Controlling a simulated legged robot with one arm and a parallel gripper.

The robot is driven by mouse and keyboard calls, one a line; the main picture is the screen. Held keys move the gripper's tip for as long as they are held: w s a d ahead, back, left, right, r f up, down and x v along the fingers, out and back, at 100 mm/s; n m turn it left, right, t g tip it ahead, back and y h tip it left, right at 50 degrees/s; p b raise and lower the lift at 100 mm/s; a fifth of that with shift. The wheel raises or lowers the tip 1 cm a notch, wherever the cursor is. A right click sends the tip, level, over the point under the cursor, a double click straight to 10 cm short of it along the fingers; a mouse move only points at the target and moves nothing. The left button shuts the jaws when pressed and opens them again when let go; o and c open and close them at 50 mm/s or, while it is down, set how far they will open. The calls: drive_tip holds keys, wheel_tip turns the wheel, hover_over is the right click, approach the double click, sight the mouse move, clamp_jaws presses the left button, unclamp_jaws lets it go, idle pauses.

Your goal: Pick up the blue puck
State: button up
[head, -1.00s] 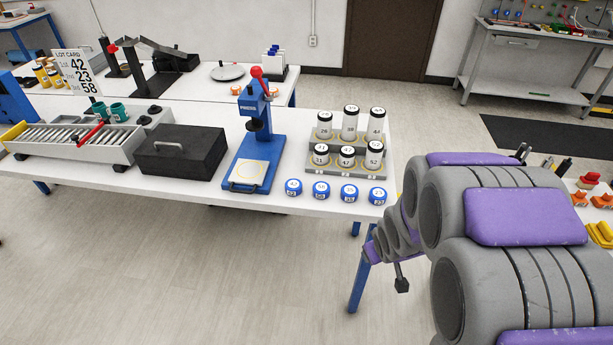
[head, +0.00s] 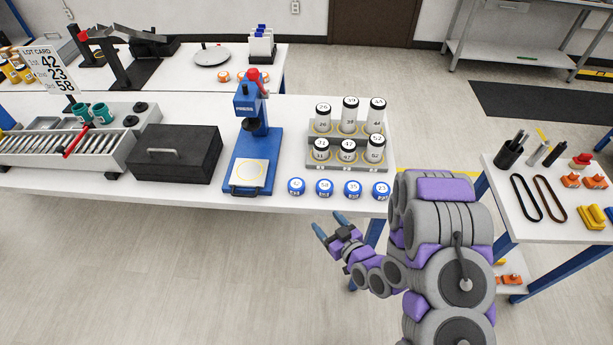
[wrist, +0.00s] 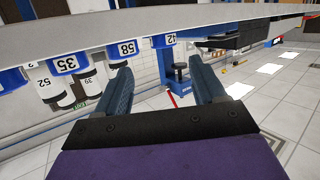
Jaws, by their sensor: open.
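Several blue pucks with white numbered tops stand in a row along the front edge of the white table: the puck marked 42 (head: 296,187), 58 (head: 324,188), 35 (head: 353,190) and 23 (head: 381,191). The frames do not single one out. My gripper (head: 329,225) is open and empty, in front of the table edge and nearest the pucks 58 and 35. In the wrist view the scene looks upside down; pucks 35 (wrist: 66,65), 58 (wrist: 124,50) and 42 (wrist: 164,40) show beyond my open fingers (wrist: 161,75).
A grey rack of white numbered cylinders (head: 345,167) stands right behind the pucks. A blue press (head: 252,150) with a red knob is left of them, then a black box (head: 175,153). A right-hand table (head: 515,215) holds belts and orange parts.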

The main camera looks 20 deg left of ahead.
drive_tip(key=a, duration=0.1)
drive_tip(key=b, duration=1.1)
approach(301, 191)
drive_tip(key=shift+m+t+y, duration=0.3)
drive_tip(key=shift+t, duration=0.1)
drive_tip(key=x, duration=0.2)
drive_tip(key=f+x, duration=0.1)
drive_tip(key=x, duration=0.2)
drive_tip(key=shift+w+a, duration=0.15)
drive_tip(key=shift+a, duration=0.1)
drive_tip(key=shift+b+x, duration=0.3)
drive_tip(key=shift+x, duration=2.7)
drive_tip(key=shift+c, duration=0.4)
drive_tip(key=shift+d, duration=0.1)
drive_tip(key=c, duration=0.7)
drive_tip(key=shift+o, duration=0.2)
drive_tip(key=shift+r, duration=0.1)
